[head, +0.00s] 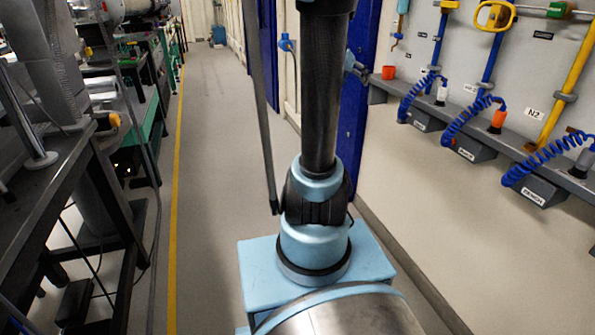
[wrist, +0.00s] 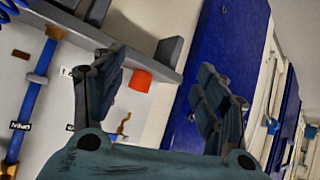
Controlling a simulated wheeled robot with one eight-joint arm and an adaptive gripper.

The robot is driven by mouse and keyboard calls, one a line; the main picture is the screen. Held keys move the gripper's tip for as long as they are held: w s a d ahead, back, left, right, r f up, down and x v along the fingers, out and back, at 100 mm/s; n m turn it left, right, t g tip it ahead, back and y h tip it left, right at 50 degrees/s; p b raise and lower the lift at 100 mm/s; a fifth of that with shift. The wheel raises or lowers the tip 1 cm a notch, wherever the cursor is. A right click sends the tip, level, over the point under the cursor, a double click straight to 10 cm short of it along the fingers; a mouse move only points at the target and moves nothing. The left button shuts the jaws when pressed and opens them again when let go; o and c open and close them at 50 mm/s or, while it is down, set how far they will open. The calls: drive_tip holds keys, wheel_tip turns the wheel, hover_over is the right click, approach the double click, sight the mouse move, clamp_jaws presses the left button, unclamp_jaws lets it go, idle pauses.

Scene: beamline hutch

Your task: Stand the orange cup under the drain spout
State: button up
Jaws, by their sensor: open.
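The orange cup (head: 388,72) stands at the far left end of the grey wall ledge in the head view. It also shows in the wrist view (wrist: 140,80), beside the left finger and partly between the fingers in the picture. My gripper (wrist: 160,70) is open, with nothing between its fingers. It is apart from the cup; the exact distance is unclear. A small curved brown pipe (head: 397,40), which looks like the drain spout, hangs on the wall above the ledge near the cup. It also shows in the wrist view (wrist: 124,125).
The grey ledge (head: 470,145) carries blue coiled hoses (head: 465,122) and nozzles, one with an orange part (head: 498,117). A blue upright panel (head: 366,90) stands left of the ledge's end. Dark benches (head: 45,190) line the left. The aisle floor (head: 215,170) between is clear.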

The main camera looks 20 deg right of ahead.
drive_tip(key=s+a+f+n+g+y, duration=0.1)
drive_tip(key=s+a+f+n+y, duration=0.2)
drive_tip(key=s+a+f, duration=0.3)
drive_tip(key=s+a+f+n+g+y, duration=0.1)
drive_tip(key=s+a+f+n+y, duration=0.2)
drive_tip(key=s+a, duration=1)
drive_tip(key=s+a+f+n+g+y, duration=0.1)
drive_tip(key=s+a+f+n+y, duration=0.2)
drive_tip(key=s+a+f, duration=0.6)
drive_tip(key=shift+s+a+f+n, duration=0.3)
drive_tip(key=shift+a+f+n, duration=0.25)
drive_tip(key=shift+a+n, duration=0.15)
drive_tip(key=shift+w, duration=0.1)
